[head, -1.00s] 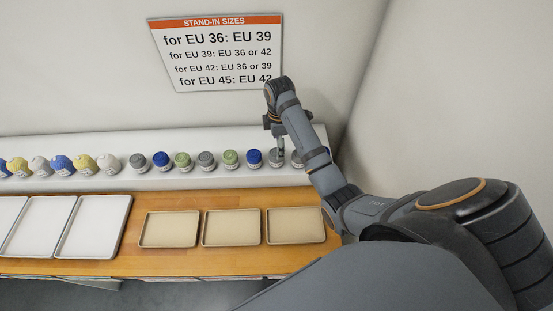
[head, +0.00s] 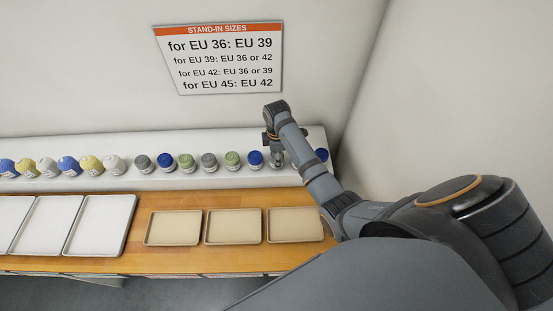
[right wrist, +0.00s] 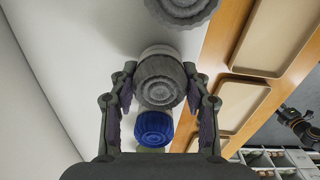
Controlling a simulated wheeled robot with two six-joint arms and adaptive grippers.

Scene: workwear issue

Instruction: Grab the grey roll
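A grey roll (right wrist: 160,80) stands in the middle of the right wrist view, between the two fingers of my right gripper (right wrist: 160,88). The fingers are apart, one on each side of it, and close to its sides; contact is hard to tell. In the head view my right gripper (head: 276,156) is down over this roll in the row on the white shelf, and my arm hides part of it. Other grey rolls stand further left in the row (head: 209,161) (head: 142,161).
A blue roll (head: 255,159) is the close neighbour on the left; another grey roll (right wrist: 183,8) is on the other side. The white shelf (head: 140,181) also holds green rolls and caps. Beige trays (head: 234,240) and white trays (head: 98,224) lie on the wooden bench in front.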

